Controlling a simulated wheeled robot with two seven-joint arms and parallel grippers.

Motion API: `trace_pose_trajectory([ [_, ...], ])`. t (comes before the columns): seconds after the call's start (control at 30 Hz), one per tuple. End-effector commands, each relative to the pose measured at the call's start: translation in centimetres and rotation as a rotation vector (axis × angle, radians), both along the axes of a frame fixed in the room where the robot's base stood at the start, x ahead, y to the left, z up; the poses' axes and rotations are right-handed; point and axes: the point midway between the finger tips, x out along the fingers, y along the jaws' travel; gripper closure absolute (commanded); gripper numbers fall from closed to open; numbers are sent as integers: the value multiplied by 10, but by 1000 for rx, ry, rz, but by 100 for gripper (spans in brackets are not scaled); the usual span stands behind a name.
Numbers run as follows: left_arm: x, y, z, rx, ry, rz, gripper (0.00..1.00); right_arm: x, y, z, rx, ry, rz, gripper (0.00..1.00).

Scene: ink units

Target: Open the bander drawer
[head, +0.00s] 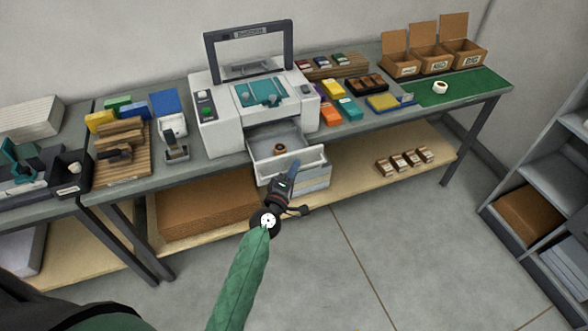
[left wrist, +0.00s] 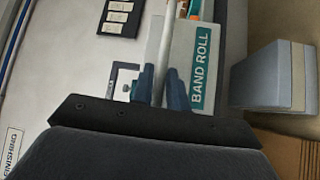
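The bander (head: 222,130) is a white machine with a dark raised frame, standing on the grey bench. Its drawer (head: 263,170) is pulled out at the front, and a small brown roll (head: 280,148) shows inside. In the left wrist view the drawer front (left wrist: 188,75) bears a teal "BAND ROLL" label. My left gripper (head: 288,182) is at the drawer's front. Its two blue fingers (left wrist: 161,88) close on both sides of a pale bar at the drawer front; I cannot tell whether this is a handle or the rim. My right gripper is not in view.
Left of the bander are wooden blocks (head: 120,150) and a stapler-like tool (head: 175,140). Right of it lie coloured packs, a green mat (head: 480,88) and open cardboard boxes (head: 400,65). A lower shelf (head: 350,165) runs beneath. The floor in front is clear; a grey rack (head: 540,165) stands right.

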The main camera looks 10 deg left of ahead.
Motion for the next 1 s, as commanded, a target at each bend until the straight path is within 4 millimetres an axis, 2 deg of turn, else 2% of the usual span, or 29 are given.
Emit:
trace_pose_trajectory([
  [0.37,-3,1,-1,0,0,0,80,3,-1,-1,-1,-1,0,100],
  [0.47,-11,2,-4,0,1,0,80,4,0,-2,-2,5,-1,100],
  [0.57,-25,5,-7,-1,1,0,80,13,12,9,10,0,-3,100],
  [0.8,-57,12,-12,1,2,-1,80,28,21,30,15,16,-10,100],
  [1.0,-72,15,-12,0,1,0,80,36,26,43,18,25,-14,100],
])
